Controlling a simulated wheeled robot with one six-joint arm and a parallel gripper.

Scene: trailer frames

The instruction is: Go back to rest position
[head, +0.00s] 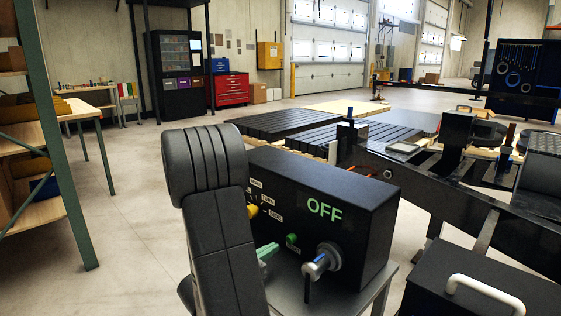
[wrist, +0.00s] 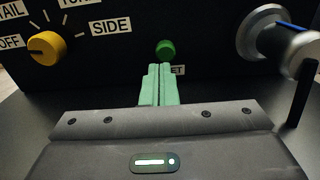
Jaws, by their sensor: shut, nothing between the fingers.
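My gripper (head: 268,251) is shut and empty, its green fingers together in front of the black control box (head: 365,232). In the wrist view the fingertips (wrist: 160,67) are just below a green button (wrist: 166,50), which also shows in the head view (head: 292,240). Whether they touch it, I cannot tell; the head view suggests a small gap. A yellow knob (wrist: 46,47) with labels around it, one reading SIDE, is at the left. A silver and blue rotary handle (wrist: 268,32) with a black lever is at the right. The box displays OFF in green. My arm hides part of the box.
The box stands on a grey stand (head: 390,278). Behind it are dark slatted beds (head: 280,122) and a long black beam (head: 440,190). A black case with a white handle (head: 485,292) is at the lower right. Shelving (head: 60,150) is at the left; the floor between is clear.

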